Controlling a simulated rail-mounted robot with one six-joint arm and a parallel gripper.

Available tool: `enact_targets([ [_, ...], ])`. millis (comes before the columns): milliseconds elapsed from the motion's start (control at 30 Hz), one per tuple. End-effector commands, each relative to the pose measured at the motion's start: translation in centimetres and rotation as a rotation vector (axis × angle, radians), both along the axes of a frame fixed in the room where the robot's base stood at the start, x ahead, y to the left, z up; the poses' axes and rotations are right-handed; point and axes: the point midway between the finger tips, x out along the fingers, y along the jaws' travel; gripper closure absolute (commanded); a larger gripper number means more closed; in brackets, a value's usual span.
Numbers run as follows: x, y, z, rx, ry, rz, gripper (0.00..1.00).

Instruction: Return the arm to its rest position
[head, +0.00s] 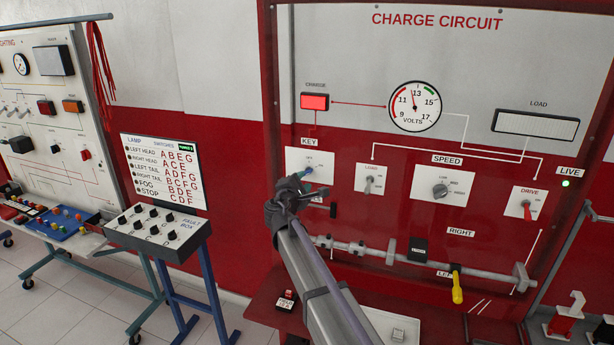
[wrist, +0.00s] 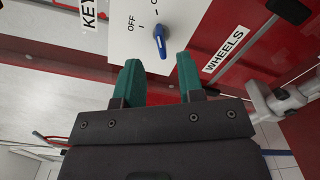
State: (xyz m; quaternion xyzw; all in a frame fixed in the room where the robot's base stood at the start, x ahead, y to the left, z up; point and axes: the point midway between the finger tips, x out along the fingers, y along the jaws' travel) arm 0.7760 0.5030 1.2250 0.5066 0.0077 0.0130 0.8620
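My gripper (wrist: 158,64) shows in the wrist view with its two teal fingers spread apart and nothing between them. The blue key knob (wrist: 160,41) on the white KEY plate (wrist: 128,30) is just beyond the fingertips, apart from them as far as I can tell. The knob's pointer lies between OFF and a partly cut-off label. In the head view my arm reaches up from the bottom to the KEY plate (head: 327,160), and the gripper end hides part of that plate.
The red CHARGE CIRCUIT panel (head: 480,120) carries a voltmeter (head: 414,106), a LOAD switch (head: 369,185), a SPEED knob (head: 440,190) and a red DRIVE lever (head: 526,210). A grey bar with a yellow handle (head: 457,288) runs below. A fault box (head: 155,228) stands left.

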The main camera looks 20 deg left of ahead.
Motion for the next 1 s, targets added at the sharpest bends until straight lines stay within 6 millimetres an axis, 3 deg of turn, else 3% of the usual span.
enact_targets([
  [33, -1.6, -0.2, 0.0, 0.0, 0.0, 0.002, 0.65],
  [100, -2.9, -0.2, 0.0, 0.0, 0.0, 0.001, 0.65],
  [200, -3.9, -0.2, 0.0, 0.0, 0.0, 0.001, 0.65],
  [667, -3.9, -0.5, -0.1, 0.042, 0.007, -0.025, 0.65],
  [767, -5.5, -3.8, -2.4, 0.248, 0.129, -0.158, 0.65],
  [833, -7.9, -8.1, -5.1, 0.423, 0.259, -0.296, 0.65],
  [1000, -14.0, -22.7, -11.9, 0.813, 0.569, -0.741, 0.65],
])
